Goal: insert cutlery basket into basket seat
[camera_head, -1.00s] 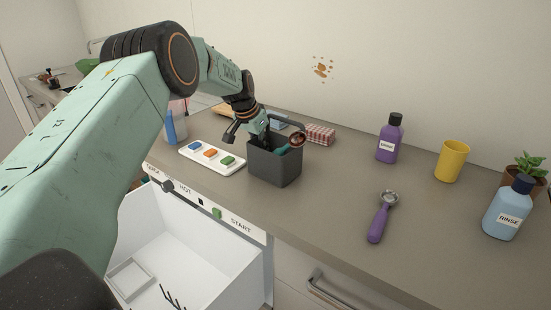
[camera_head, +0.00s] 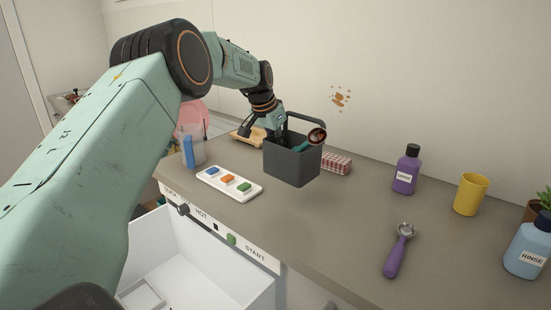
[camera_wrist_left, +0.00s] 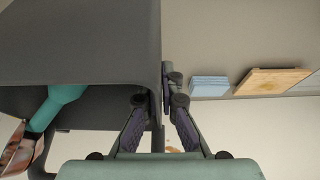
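The dark grey cutlery basket (camera_head: 292,164) hangs a little above the counter, roughly upright, with a teal-handled utensil (camera_head: 309,141) sticking out of it. My left gripper (camera_head: 277,132) is at the basket's far left rim. In the left wrist view my left gripper (camera_wrist_left: 162,115) has its fingers on both sides of the basket's wall (camera_wrist_left: 80,45), closed on it. A light square frame, which looks like the basket seat (camera_head: 141,296), lies in the open white drawer at the lower left, partly cut off by the picture edge. My right gripper is not in view.
A purple scoop (camera_head: 398,252), purple bottle (camera_head: 407,170), yellow cup (camera_head: 470,194) and blue rinse bottle (camera_head: 527,247) stand or lie right. The front-middle counter is clear.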

